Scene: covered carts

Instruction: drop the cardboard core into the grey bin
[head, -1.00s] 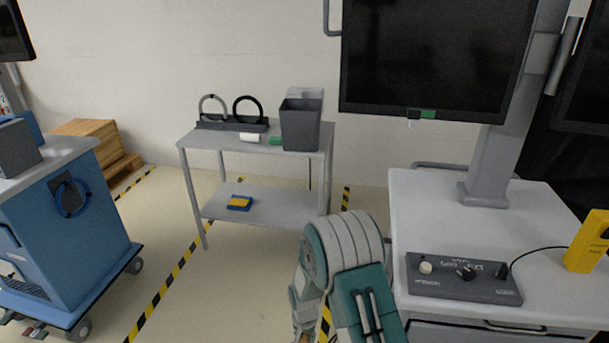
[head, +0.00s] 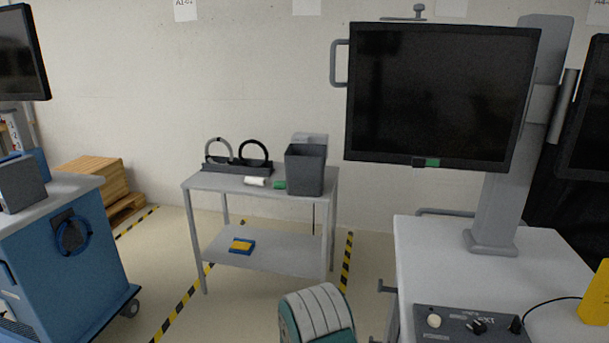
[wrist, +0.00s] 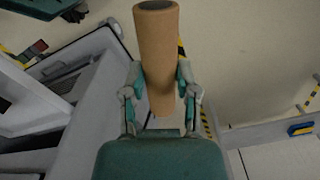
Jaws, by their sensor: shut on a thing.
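The cardboard core (wrist: 157,55) is a brown tube in the wrist view. My gripper (wrist: 162,85) is shut on it, with one finger on each side. The core's far end shows a dark opening. The grey bin (head: 305,170) stands upright at the right end of the grey two-level table in the head view. My gripper and the core are not visible in the head view, where only part of my arm shows at the bottom. The inside of the bin is mostly hidden.
The grey table (head: 215,183) also bears a rack with two rings (head: 238,160), a white roll (head: 255,182) and a green item (head: 280,185). A blue cart (head: 70,260) stands left. A white cart (head: 450,260) with a monitor stands right. Open floor lies between the carts.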

